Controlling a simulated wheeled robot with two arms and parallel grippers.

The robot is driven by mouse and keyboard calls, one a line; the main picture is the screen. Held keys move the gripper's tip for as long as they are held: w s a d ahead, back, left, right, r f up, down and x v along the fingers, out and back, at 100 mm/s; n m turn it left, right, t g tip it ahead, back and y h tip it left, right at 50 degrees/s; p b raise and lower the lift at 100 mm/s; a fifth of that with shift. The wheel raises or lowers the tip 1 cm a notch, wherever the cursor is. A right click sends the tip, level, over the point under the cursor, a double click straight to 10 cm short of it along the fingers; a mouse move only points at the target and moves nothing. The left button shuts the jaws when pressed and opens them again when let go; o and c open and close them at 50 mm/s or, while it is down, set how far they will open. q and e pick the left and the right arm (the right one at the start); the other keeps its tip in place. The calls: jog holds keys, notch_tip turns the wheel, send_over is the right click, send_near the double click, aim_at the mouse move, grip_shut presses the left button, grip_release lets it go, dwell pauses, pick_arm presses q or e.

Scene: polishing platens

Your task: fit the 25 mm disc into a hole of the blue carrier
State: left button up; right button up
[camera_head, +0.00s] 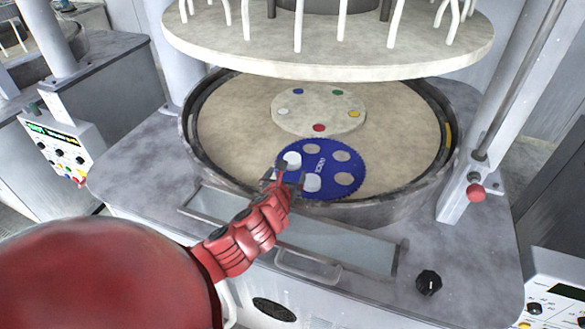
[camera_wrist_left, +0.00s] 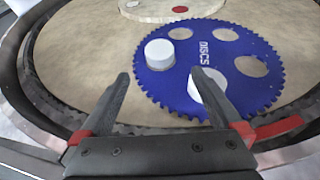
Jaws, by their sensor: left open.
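The blue toothed carrier (camera_head: 325,168) lies flat on the tan platen, and it fills much of the left wrist view (camera_wrist_left: 186,95). One white disc (camera_wrist_left: 160,53) shows its side wall and stands at the carrier's left part; in the head view it is at the upper left (camera_head: 292,159). A second white disc (camera_wrist_left: 208,82) sits at the carrier's near side, partly behind my right-hand finger. I cannot tell from size which is the 25 mm one. My left gripper (camera_head: 286,178) is open and empty above the carrier's near-left edge, its fingertips (camera_wrist_left: 160,74) apart from the discs.
Several carrier holes look empty, such as the right one (camera_wrist_left: 251,66). A round plate with coloured spots (camera_head: 318,111) lies behind the carrier. The dark platen rim (camera_head: 190,125) surrounds the work area. A large upper plate (camera_head: 330,55) hangs above the back.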

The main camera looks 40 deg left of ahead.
aim_at(292, 158)
pick_arm(q)
jog(key=shift+x, duration=0.8)
jog(key=p+x, duration=0.1)
jog(key=x, duration=0.2)
jog(key=shift+w+a, duration=0.15)
jog(key=shift+w+a+r+p, duration=0.1)
jog(key=shift+w+a+p, duration=0.1)
jog(key=shift+w+p, duration=0.15)
jog(key=x, duration=0.1)
jog(key=p+x, duration=0.1)
jog(key=x, duration=0.1)
jog(key=shift+w+a+r+p, duration=0.15)
jog(key=shift+r+p, duration=0.1)
jog(key=shift+p, duration=0.05)
jog(key=shift+w+a+f, duration=0.1)
jog(key=shift+w, duration=0.2)
jog(key=shift+w+a+f, duration=0.1)
jog(key=shift+w+f, duration=0.15)
jog(key=shift+f, duration=0.05)
jog(key=shift+c, duration=0.3)
jog(key=c, duration=1.5)
